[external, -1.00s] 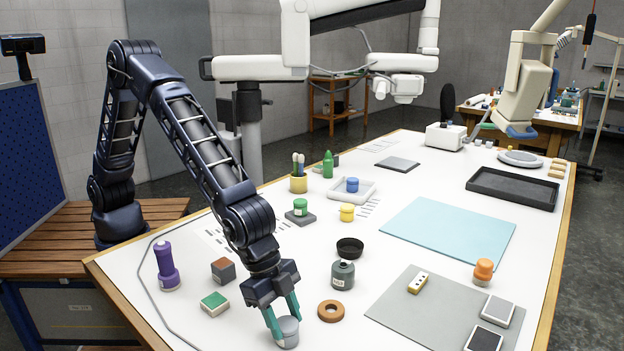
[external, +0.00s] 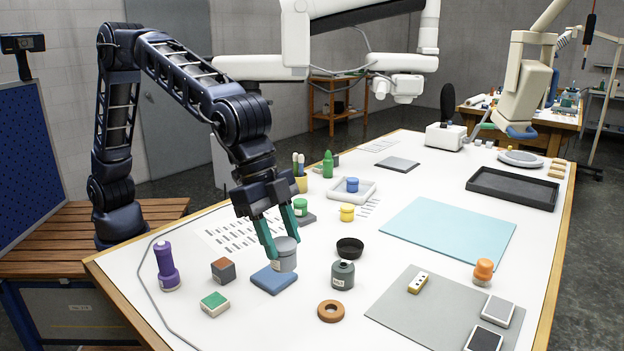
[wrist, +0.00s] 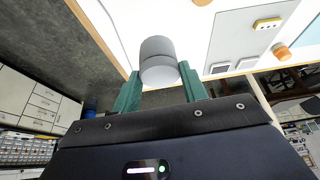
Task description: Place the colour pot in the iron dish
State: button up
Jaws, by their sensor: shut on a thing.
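My gripper (external: 285,248) has its teal fingers shut on a grey pot (external: 285,259), which I take to be the colour pot. The pot is upright and appears held in the air near the blue pad (external: 274,281). In the wrist view the pot (wrist: 157,56) sits between the two fingertips (wrist: 158,78). The small black round dish (external: 350,249), which looks like the iron dish, stands to the right of the pot and appears empty. The gripper and the dish are apart.
A grey-green jar (external: 343,276) stands just in front of the dish. A brown ring (external: 331,311), a yellow pot (external: 347,212) and a green pot (external: 300,206) are nearby. The pale blue mat (external: 450,232) to the right is bare.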

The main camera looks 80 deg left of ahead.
jog(key=shift+w+a+r, duration=0.1)
jog(key=shift+w+r, duration=0.05)
jog(key=shift+r, duration=0.2)
jog(key=w+a+n, duration=0.2)
jog(key=w+a, duration=0.9)
jog(key=a, duration=0.3)
jog(key=n+y, duration=0.1)
jog(key=n, duration=0.1)
send_over(350, 249)
jog(key=d, duration=0.1)
jog(key=shift+t, duration=0.4)
jog(key=f, duration=1.8)
jog(key=shift+s+f, duration=0.35)
jog(key=shift+s, duration=0.05)
jog(key=shift+f, duration=0.15)
jog(key=o, duration=1)
